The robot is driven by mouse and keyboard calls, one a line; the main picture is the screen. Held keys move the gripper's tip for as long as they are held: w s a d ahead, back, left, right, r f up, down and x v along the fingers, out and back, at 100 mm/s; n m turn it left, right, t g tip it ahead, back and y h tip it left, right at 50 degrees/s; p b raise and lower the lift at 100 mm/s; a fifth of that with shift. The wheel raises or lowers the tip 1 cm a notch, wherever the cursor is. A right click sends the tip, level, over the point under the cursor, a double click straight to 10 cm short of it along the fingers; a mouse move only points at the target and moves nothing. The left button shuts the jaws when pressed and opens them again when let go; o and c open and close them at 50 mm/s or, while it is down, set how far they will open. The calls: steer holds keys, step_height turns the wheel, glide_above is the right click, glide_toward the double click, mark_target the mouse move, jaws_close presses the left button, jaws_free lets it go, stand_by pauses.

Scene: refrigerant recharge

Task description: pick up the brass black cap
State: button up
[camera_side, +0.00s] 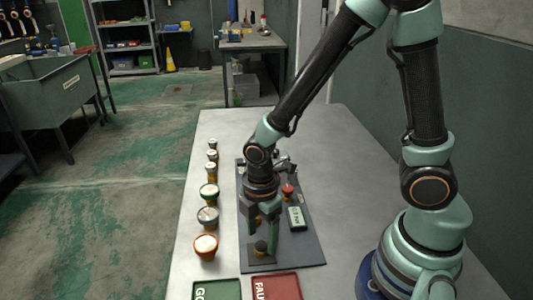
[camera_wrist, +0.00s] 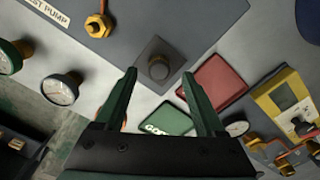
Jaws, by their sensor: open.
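The brass black cap (camera_side: 261,247) stands upright on a small square plate near the front end of the dark board. It looks dark on top with a little brass in the side view. In the wrist view the cap (camera_wrist: 158,68) shows as a dark round knob between the tips of my fingers. My gripper (camera_side: 261,234) points down over the cap with its fingers open. In the wrist view, my gripper (camera_wrist: 159,75) has one finger on each side of the cap's line, with nothing held. Whether the fingertips touch the plate cannot be told.
A green tray (camera_side: 216,290) and a red tray (camera_side: 276,287) lie in front of the board (camera_side: 297,252). Several round gauges, including an orange one (camera_side: 206,245), line the left side. A red knob (camera_side: 288,190) and a labelled device (camera_side: 297,217) sit behind.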

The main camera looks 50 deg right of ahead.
mark_target(261, 248)
steer(key=shift+f, duration=1.35)
jaws_close()
steer(key=shift+r, duration=0.15)
